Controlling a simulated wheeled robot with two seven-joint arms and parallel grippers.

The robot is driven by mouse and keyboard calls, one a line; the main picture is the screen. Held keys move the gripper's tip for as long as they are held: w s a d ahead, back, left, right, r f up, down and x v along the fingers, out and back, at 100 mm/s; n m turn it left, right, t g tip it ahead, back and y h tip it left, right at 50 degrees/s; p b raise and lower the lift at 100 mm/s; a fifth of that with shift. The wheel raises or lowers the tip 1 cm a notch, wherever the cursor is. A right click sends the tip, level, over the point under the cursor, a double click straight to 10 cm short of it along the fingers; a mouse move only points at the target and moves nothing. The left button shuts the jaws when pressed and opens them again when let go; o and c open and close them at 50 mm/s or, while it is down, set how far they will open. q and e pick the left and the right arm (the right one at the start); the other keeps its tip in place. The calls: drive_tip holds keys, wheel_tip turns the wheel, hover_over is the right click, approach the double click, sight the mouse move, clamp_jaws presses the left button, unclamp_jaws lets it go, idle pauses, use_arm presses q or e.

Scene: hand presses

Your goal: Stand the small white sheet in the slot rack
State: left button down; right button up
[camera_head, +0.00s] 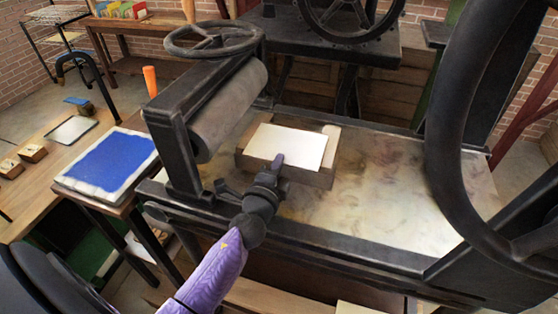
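The small white sheet (286,146) lies flat on a low brown block or tray (317,178) on the press bed. My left gripper (278,162) is at the near edge of the sheet, its fingertip overlapping that edge in the picture. I cannot tell whether the gripper is open or shut, or whether it touches the sheet. A small holder with upright coloured cards (120,9) stands on the far bench at the top left; it may be the slot rack. My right gripper is not in view.
A large black handwheel (450,150) blocks the right side. The stained press bed (400,200) is bare right of the sheet. A blue inked slab (107,160) lies at the left.

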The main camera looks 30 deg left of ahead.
use_arm(q)
drive_tip(key=s+d+r, duration=0.2)
drive_tip(key=s+r, duration=0.1)
drive_tip(key=s, duration=0.7)
drive_tip(key=s+d+r, duration=0.3)
drive_tip(key=s, duration=0.8)
drive_tip(key=shift+s, duration=0.25)
idle(0.3)
drive_tip(key=shift+w+d, duration=0.1)
